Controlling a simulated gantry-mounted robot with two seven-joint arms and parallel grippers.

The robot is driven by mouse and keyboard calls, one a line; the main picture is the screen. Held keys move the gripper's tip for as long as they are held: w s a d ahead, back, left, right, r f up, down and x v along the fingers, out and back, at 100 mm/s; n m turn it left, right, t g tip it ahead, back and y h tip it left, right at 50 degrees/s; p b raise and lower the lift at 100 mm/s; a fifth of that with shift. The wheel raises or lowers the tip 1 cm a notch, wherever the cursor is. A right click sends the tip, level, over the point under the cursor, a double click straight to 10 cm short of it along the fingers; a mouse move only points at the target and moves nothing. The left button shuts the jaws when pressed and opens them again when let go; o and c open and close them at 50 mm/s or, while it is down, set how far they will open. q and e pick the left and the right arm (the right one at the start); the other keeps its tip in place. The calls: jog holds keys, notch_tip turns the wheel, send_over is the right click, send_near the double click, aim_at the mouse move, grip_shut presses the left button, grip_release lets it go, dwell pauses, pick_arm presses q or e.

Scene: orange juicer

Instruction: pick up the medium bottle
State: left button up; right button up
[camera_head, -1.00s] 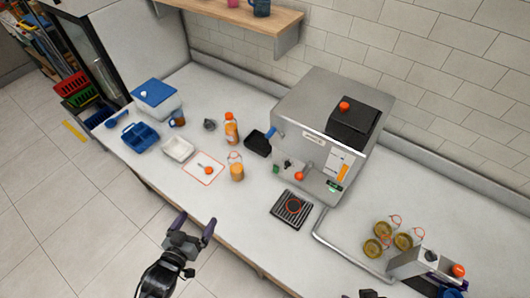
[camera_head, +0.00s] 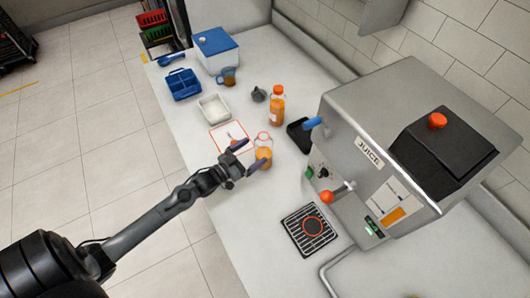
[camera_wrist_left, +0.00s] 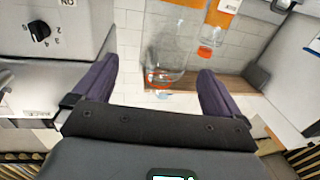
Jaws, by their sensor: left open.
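Two bottles with orange contents or labels stand on the counter, and I cannot tell for sure which the task calls medium. The shorter clear bottle (camera_head: 264,153) has an orange ring at its top. It also shows in the left wrist view (camera_wrist_left: 166,55), between the fingers in the picture. The taller bottle (camera_head: 277,106) with an orange cap stands behind it, and also shows in the left wrist view (camera_wrist_left: 211,40). My left gripper (camera_head: 247,155) is open and empty, its fingertips close to the shorter bottle; contact is unclear. My right gripper is out of view.
The steel juicer (camera_head: 350,150) stands to the right, with a black drip grate (camera_head: 309,230) in front.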

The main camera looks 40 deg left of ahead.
aim_at(267, 141)
pick_arm(q)
jog(key=shift+w+d+f, duration=0.1)
jog(key=shift+w+d, duration=0.05)
jog(key=shift+w, duration=1.15)
jog(key=shift+w+d+f, duration=0.1)
jog(key=shift+w+d, duration=0.05)
jog(key=shift+w, duration=1.15)
jog(key=shift+w+d+f, duration=0.1)
jog(key=shift+w+d, duration=0.05)
jog(key=shift+w, duration=1.15)
jog(key=c, duration=1.6)
jog(key=shift+r, duration=0.1)
jog(key=shift+c, duration=0.7)
